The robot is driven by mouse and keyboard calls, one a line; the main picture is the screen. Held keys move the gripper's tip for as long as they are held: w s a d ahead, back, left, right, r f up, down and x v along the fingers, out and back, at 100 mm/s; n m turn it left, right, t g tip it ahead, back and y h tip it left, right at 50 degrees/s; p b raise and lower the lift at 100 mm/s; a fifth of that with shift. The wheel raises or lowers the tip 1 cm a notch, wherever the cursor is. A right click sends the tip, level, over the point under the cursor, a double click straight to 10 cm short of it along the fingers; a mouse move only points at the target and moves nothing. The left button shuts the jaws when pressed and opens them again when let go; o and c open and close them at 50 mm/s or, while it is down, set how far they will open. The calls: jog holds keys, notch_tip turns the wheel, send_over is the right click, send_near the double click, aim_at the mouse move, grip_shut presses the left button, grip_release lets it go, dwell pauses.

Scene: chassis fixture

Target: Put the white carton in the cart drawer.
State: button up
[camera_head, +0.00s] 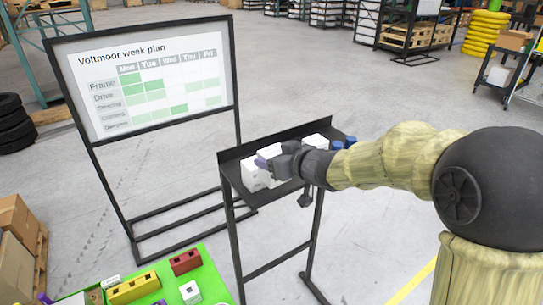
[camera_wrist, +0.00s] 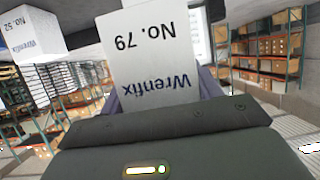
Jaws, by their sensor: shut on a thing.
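My gripper (camera_head: 271,161) is at the narrow black stand (camera_head: 234,156), among several white cartons. In the wrist view, a white carton marked "Wrenfix No. 79" (camera_wrist: 150,62) sits between the purple fingers, its print upside down. My gripper is shut on it. In the head view my gripper partly hides the cartons, and I cannot tell whether the held one touches the stand. Another white carton, "No. 52" (camera_wrist: 32,35), shows at the upper left of the wrist view. A white carton (camera_head: 316,141) stands to the right of my gripper. No cart drawer can be made out.
Blue items (camera_head: 343,142) stand at the stand's right end. A week plan board (camera_head: 146,74) stands behind left. A green-topped surface (camera_head: 212,272) with coloured blocks is at the front. A dark wheeled cart (camera_head: 490,92) with boxes is far right. Open floor lies between.

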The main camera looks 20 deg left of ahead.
jog(key=d+f+m+t+h, duration=0.1)
jog(key=d+f+m+h, duration=0.2)
jog(key=d+f, duration=0.8)
jog(key=w+d+f+m+t+h, duration=0.1)
jog(key=d+f+m+h, duration=0.3)
jog(key=d+f, duration=0.7)
jog(key=d+f+m+t+h, duration=0.3)
jog(key=d+f, duration=0.7)
jog(key=f, duration=1.1)
jog(key=shift+w+d+f+m+h, duration=0.3)
jog(key=shift+w+d+f+h, duration=0.05)
jog(key=shift+d+f+h, duration=0.05)
jog(key=shift+w, duration=0.1)
notch_tip(320, 180, down, 7)
jog(key=b, duration=0.7)
jog(key=shift+d, duration=0.1)
jog(key=shift+w, duration=0.15)
